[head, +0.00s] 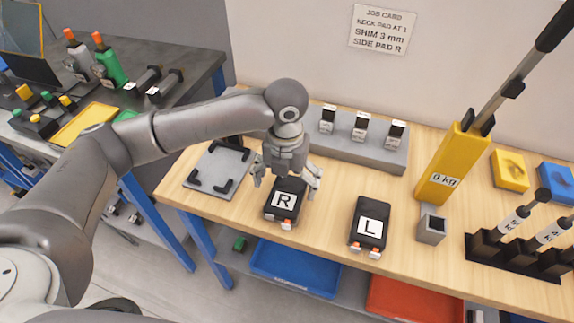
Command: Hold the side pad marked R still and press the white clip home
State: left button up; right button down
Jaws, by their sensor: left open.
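The side pad marked R (284,202) is a black block with a white letter label, lying on the wooden bench near its front edge. A small part with white and orange colours (287,224) shows at its front end; whether it is the white clip is too small to tell. My left gripper (286,187) is open above the pad, pointing down, with its fingers on either side of the pad's back part. Whether the fingers touch the pad cannot be told. My right gripper is not in view.
A similar pad marked L (369,224) lies to the right. A grey plate with black corner brackets (218,172) is to the left. A grey block with several labelled pieces (377,154) stands behind. A yellow 0 kg post (452,165) and small grey cup (431,229) stand farther right.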

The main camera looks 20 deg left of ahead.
aim_at(286, 193)
pick_arm(q)
jog(key=f, duration=0.3)
jog(key=shift+w, duration=0.2)
notch_tip(286, 193, down, 2)
jog(key=shift+f, duration=0.2)
jog(key=c, duration=1.1)
jog(key=shift+c, duration=1.2)
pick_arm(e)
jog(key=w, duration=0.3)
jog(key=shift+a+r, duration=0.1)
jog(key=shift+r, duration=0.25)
